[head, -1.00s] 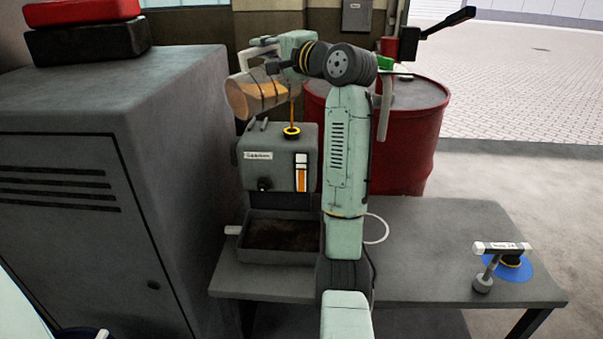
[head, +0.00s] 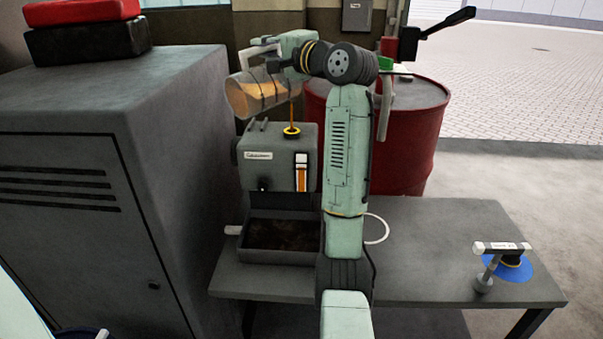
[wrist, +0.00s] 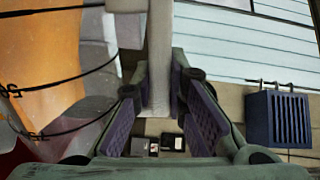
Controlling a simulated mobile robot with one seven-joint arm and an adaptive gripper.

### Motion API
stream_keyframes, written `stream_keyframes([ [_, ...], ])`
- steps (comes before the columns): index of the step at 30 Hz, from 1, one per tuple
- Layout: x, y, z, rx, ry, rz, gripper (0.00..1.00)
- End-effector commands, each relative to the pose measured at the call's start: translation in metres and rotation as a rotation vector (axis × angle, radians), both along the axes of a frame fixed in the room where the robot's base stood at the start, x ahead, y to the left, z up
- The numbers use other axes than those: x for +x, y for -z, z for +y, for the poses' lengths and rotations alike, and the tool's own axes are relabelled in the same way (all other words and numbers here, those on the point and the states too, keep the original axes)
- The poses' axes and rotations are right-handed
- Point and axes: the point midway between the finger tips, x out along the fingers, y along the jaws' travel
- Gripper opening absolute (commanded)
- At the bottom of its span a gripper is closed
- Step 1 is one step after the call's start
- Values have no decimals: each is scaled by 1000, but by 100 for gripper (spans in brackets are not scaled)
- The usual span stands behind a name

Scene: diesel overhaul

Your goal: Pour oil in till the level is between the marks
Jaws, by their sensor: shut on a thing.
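My gripper (head: 277,64) is shut on the pale handle (wrist: 160,70) of a clear jug (head: 254,96) with amber oil in it. The jug is tilted steeply above the grey engine block (head: 262,175); its amber side fills the left of the wrist view (wrist: 40,60). A thin oil stream (head: 292,114) falls into the yellow-ringed filler opening (head: 292,131) on top of the block. The sight gauge (head: 301,172) on the block's front shows an orange column below a white upper part. Its marks are too small to read for certain.
A tray (head: 270,257) with dark contents sits in front of the block on the grey bench (head: 430,250). A grey cabinet (head: 60,200) stands close at the left, a red drum (head: 412,140) behind. A white-handled tool (head: 500,247) lies by a blue disc (head: 522,272) at right.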

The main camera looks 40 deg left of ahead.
Motion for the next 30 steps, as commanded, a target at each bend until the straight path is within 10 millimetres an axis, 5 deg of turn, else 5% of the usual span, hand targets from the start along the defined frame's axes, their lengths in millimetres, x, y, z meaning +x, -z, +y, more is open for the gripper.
stream_keyframes([
  [14,-1,-1,0,2,0,-8,0],
  [21,-28,21,6,-45,0,-207,0],
  [30,-33,19,7,-54,1,-246,0],
])
